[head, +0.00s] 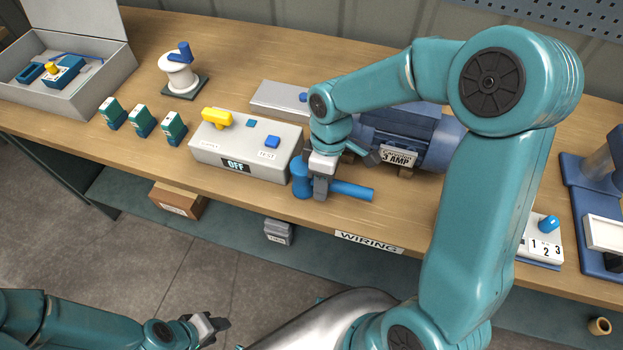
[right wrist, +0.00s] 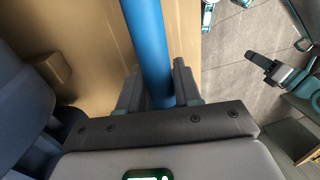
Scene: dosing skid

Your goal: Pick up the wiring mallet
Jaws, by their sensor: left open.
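The wiring mallet (head: 352,190) is blue, with a short upright head at the left and a round handle pointing right. It is near the bench's front edge, by the WIRING label; I cannot tell whether it touches the bench. My right gripper (head: 321,184) comes down on the handle close to the head. In the right wrist view the blue handle (right wrist: 147,40) runs between both fingers (right wrist: 158,88), which lie close against its sides, shut on it. My left gripper (head: 212,328) is open and empty, low in front of the bench, away from the mallet.
A grey switch box (head: 246,148) marked OFF stands just left of the mallet. A blue motor (head: 412,135) with a 3 AMP label is behind it. Several green blocks (head: 142,121), a white spool (head: 180,75) and an open grey case (head: 100,70) stand further left.

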